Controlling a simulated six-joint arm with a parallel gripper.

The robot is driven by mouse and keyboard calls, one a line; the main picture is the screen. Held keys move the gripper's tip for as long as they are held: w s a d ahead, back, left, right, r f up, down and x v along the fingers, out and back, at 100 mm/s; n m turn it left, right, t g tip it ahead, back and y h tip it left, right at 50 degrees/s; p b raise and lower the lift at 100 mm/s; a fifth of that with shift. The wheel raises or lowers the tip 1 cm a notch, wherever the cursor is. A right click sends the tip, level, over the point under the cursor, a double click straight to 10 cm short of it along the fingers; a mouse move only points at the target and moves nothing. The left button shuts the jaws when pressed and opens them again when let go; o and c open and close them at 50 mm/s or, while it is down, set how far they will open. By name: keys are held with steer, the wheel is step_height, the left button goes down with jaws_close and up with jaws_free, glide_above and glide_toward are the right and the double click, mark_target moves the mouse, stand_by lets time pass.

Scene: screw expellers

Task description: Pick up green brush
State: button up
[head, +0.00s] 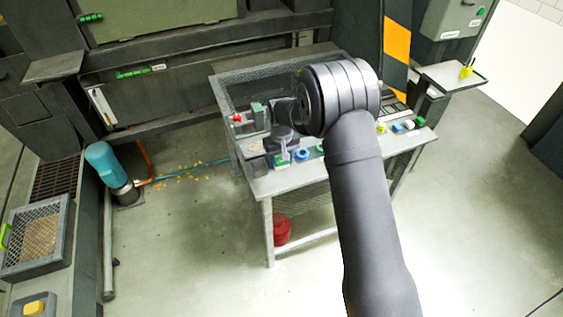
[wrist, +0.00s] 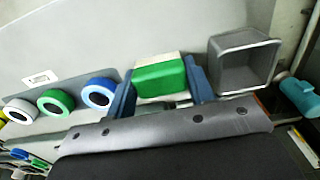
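The green brush (wrist: 160,79) is a green block with a pale strip along its far edge and another along its near edge. In the wrist view it lies between the two blue fingers of my gripper (wrist: 161,88), one close along each side. I cannot tell whether the fingers press on it or small gaps remain. In the head view the green brush (head: 281,161) shows at the front left of the workbench, just below my gripper (head: 284,148). The brush appears to be at the bench top; any lift cannot be seen.
A grey open bin (wrist: 243,62) stands right of the brush in the wrist view. Blue (wrist: 98,93), green (wrist: 56,102) and white (wrist: 20,111) round items sit to the left. The workbench (head: 310,176) carries several small parts.

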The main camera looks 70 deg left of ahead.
steer(key=shift+c, duration=0.7)
steer(key=shift+r, duration=0.1)
steer(key=shift+r, duration=0.55)
step_height(320, 180, up, 3)
steer(key=shift+f, duration=0.15)
steer(key=w+d+r, duration=0.7)
steer(key=w, duration=0.2)
steer(key=shift+d, duration=0.2)
